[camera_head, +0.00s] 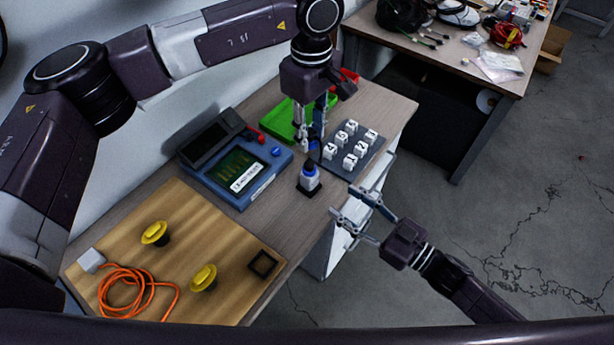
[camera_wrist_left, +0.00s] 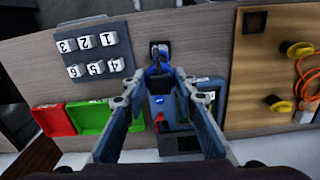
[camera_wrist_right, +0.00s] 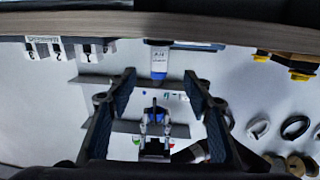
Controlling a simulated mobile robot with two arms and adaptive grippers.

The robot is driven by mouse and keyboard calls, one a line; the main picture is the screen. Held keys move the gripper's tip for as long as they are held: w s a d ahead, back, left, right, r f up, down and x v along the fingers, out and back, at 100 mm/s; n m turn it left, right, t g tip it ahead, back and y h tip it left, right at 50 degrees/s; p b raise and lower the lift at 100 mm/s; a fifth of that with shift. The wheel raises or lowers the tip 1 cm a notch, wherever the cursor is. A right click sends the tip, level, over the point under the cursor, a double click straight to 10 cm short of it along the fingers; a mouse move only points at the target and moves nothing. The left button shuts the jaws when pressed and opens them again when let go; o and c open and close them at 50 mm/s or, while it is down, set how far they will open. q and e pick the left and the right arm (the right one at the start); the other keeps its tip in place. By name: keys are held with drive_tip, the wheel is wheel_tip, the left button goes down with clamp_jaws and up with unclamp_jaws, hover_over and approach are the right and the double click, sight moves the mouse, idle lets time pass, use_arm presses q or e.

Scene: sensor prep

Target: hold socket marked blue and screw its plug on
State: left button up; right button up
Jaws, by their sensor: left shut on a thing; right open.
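A small upright piece with a blue band and white label (camera_head: 309,181) stands on a dark base near the table's front edge. I take it for the blue-marked socket. Its label also shows in the right wrist view (camera_wrist_right: 158,58), above the fingers. My left gripper (camera_head: 311,146) reaches down over its dark top. In the left wrist view a dark blue part (camera_wrist_left: 157,68) lies between the fingers; I cannot tell whether it is the plug or the socket's upper end. My right gripper (camera_head: 348,203) is open and empty, off the table's front edge, to the right of the socket.
A grey tray (camera_head: 337,166) with numbered white cubes lies to the right of the socket. Green (camera_head: 283,123) and red bins stand behind. A blue tester (camera_head: 268,185) is to the left, then a wooden board (camera_head: 190,208) with yellow knobs and an orange cable.

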sight(315, 181)
drive_tip(key=shift+w, duration=0.1)
drive_tip(key=x, duration=1.2)
clamp_jaws()
idle(0.4)
